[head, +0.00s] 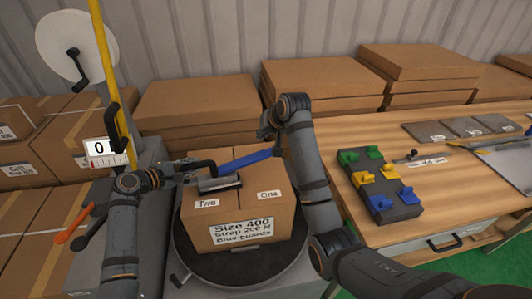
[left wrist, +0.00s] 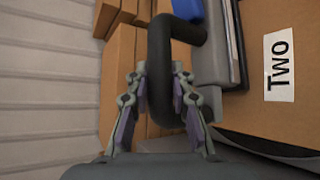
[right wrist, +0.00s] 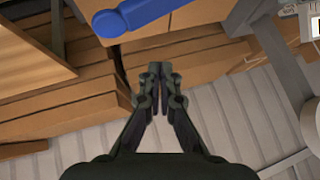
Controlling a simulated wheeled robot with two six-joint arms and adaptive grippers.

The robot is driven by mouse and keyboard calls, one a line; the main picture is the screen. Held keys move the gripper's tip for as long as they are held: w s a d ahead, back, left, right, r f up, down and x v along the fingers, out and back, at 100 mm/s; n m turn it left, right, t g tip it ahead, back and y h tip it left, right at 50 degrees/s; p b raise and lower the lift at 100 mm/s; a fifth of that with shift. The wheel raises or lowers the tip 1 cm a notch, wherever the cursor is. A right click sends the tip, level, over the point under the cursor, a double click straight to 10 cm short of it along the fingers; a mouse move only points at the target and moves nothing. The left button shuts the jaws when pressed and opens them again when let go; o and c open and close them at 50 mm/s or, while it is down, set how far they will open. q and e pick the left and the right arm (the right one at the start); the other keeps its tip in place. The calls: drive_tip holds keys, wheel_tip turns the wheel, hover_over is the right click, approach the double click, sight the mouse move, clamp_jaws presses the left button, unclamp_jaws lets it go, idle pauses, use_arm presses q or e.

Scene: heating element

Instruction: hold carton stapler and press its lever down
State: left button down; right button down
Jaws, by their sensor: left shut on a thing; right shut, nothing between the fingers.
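The carton stapler (head: 219,184) lies on top of the cardboard carton (head: 262,215), with a grey body, a black handle and a long blue lever (head: 246,160) slanting up to the right. My left gripper (head: 178,173) is shut on the black handle (left wrist: 170,70) at the stapler's left end. My right gripper (head: 267,131) is shut and empty, above the lever's far end and apart from it. The blue lever end also shows at the top of the right wrist view (right wrist: 130,17), beyond the fingertips.
The carton stands on a round dark turntable (head: 282,262). At right is a wooden table (head: 460,195) with a block of green, yellow and blue clips (head: 380,190). Stacked cartons (head: 195,105) stand behind. A yellow post (head: 107,60) and an orange-handled lever (head: 73,222) are at left.

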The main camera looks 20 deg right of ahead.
drive_tip(key=s+d+n+t+h, duration=0.2)
drive_tip(key=s+d+t, duration=0.2)
drive_tip(key=s+t, duration=0.3)
drive_tip(key=s, duration=0.4)
drive_tip(key=shift+s+f, duration=0.15)
drive_tip(key=shift+f, duration=0.05)
drive_tip(key=w+f, duration=0.6)
drive_tip(key=w, duration=0.3)
drive_tip(key=shift+w+f, duration=0.3)
drive_tip(key=shift+w, duration=0.05)
